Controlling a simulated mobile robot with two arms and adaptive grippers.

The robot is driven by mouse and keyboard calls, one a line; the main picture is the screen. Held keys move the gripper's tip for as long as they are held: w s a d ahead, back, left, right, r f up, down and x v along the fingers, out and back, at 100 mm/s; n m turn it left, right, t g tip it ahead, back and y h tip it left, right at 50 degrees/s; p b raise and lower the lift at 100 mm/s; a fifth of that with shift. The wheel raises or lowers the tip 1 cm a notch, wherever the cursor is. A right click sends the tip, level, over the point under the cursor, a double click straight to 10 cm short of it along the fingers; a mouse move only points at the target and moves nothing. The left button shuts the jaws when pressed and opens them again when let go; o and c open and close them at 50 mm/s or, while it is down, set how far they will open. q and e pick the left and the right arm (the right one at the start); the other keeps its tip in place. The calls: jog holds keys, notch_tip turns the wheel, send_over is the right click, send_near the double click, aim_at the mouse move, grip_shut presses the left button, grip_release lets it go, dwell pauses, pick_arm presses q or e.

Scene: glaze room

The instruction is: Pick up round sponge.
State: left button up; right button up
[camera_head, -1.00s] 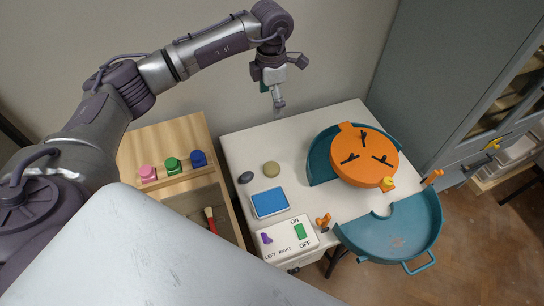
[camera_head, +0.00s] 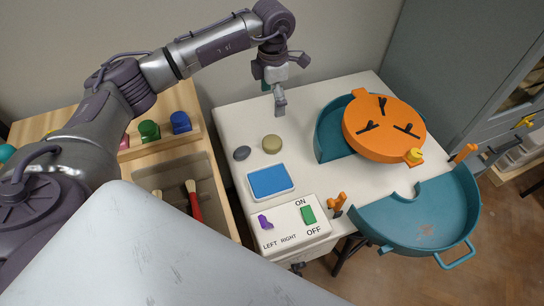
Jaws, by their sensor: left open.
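The round sponge (camera_head: 272,144) is a small olive-tan disc lying on the white table, above the blue pad. My left gripper (camera_head: 280,108) hangs above the table's back part, just behind the sponge in the picture and apart from it. It is open and holds nothing that I can see. My right gripper is not in view.
A dark oval piece (camera_head: 242,153) lies left of the sponge, and a blue pad (camera_head: 270,181) in front. A control box (camera_head: 289,226) is at the table's front. An orange wheel (camera_head: 384,128) and teal pan (camera_head: 425,212) stand right. A wooden tray unit (camera_head: 216,184) stands left.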

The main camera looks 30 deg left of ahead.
pick_arm(q)
notch_tip(320, 180, down, 3)
jog(key=b, duration=0.1)
send_over(272, 140)
jog(key=f, duration=0.8)
jog(key=shift+w+f, duration=0.15)
jog(key=shift+w, duration=0.05)
jog(key=shift+s+f+p, duration=0.15)
jog(key=shift+f+p, duration=0.15)
jog(key=shift+f, duration=1.05)
jog(key=shift+s+f+p, duration=0.1)
jog(key=shift+f+p, duration=0.2)
jog(key=shift+f, duration=1)
jog(key=c, duration=1)
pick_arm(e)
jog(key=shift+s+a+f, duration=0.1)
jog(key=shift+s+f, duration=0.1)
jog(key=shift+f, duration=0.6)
